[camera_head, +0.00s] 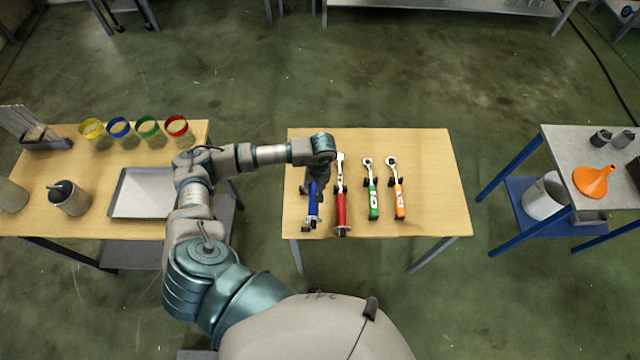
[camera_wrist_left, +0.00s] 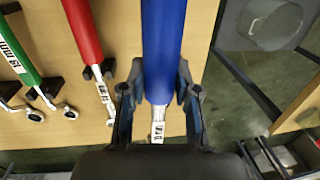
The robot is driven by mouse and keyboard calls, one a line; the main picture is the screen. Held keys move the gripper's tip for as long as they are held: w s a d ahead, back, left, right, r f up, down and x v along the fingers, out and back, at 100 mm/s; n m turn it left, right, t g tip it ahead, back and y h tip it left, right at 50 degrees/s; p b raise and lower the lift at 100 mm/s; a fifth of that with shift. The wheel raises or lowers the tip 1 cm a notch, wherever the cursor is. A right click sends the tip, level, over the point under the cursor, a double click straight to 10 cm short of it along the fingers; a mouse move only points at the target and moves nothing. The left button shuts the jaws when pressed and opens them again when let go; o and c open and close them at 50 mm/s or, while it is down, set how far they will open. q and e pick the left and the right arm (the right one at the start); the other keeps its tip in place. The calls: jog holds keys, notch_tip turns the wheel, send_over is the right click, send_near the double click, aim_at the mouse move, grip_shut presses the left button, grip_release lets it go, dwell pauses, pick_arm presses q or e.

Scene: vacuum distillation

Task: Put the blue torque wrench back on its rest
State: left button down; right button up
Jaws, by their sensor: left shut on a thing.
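The blue torque wrench (camera_head: 313,203) is at the left end of the row on the middle table. My left gripper (camera_head: 318,178) is above it and hides its upper part in the head view. In the left wrist view, the blue handle (camera_wrist_left: 163,50) runs between the two fingers of my left gripper (camera_wrist_left: 158,95), which is shut on it. Its metal shaft shows below the handle. A dark rest shows in part near the wrench in the head view; whether the wrench touches it I cannot tell. My right gripper is in neither view.
A red wrench (camera_head: 341,205) lies close to the right of the blue one, with green (camera_head: 373,200) and orange (camera_head: 397,200) ones beyond on dark rests. The middle table (camera_head: 433,190) is clear at its right side. A left table holds a tray (camera_head: 140,205) and colored-rim jars.

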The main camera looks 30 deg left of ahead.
pick_arm(q)
jog(key=a, duration=0.1)
jog(key=s+a, duration=0.1)
jog(key=a, duration=0.1)
jog(key=shift+s+n+p, duration=0.1)
jog(key=shift+n+p, duration=0.2)
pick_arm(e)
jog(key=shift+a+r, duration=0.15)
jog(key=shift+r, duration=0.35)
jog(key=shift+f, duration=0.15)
